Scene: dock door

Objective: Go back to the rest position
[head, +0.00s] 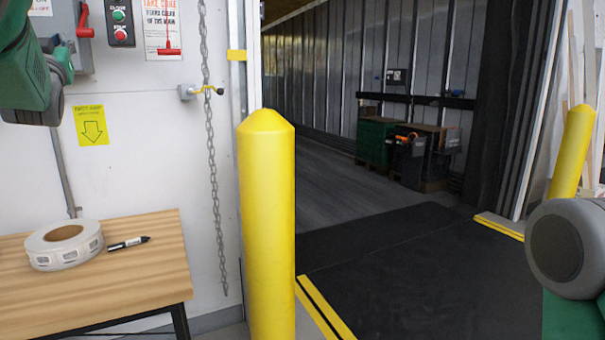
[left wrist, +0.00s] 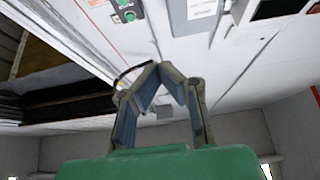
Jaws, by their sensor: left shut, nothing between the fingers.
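My left gripper (left wrist: 160,70) shows in the left wrist view with its two fingers bent together at the tips and nothing between them. Behind it are the white wall and a control box (left wrist: 126,10) with a green button. In the head view, part of my left arm, green and grey, hangs at the top left in front of the wall. Part of my right arm, a grey joint and a green link, shows at the lower right. My right gripper is outside both views.
A wooden table (head: 110,290) at the lower left bears a label roll (head: 64,245) and a marker (head: 128,243). A yellow bollard (head: 266,230) stands beside the dock opening. A chain (head: 212,170) hangs on the wall. Another bollard (head: 572,150) stands right. The dark dock floor between is clear.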

